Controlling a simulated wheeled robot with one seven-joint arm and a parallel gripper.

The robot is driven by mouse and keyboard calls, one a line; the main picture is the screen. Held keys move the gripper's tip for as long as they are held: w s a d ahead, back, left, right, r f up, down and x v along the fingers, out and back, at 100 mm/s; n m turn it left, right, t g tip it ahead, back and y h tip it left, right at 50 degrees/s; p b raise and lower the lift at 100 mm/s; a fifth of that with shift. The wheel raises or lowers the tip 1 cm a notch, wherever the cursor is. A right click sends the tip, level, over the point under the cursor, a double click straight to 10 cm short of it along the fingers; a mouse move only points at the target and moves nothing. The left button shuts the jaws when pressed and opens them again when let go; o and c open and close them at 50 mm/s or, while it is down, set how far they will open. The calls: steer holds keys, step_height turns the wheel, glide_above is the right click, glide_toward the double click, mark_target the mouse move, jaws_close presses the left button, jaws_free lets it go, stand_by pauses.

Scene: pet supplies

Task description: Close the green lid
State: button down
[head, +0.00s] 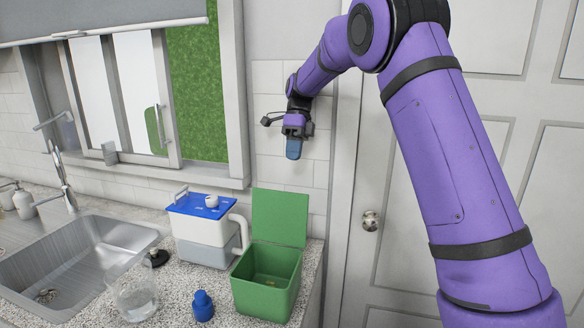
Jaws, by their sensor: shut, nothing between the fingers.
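A green box (262,306) stands on the counter near its right end. Its green lid (279,217) is open and stands upright at the box's back edge. The inside of the box shows, with something small and yellowish on its floor. My gripper (294,150) is shut and empty. It points down, in the air above the lid, and appears in front of the tiled wall. It does not appear to touch the lid.
A white and grey container with a blue top (205,207) stands left of the box, its white pipe close to it. A blue bottle (203,306) and a clear glass bowl (137,296) stand in front. A sink (70,262) lies left; a door (400,190) is right.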

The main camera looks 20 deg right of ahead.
steer(key=x, duration=0.9)
steer(key=shift+s, duration=0.1)
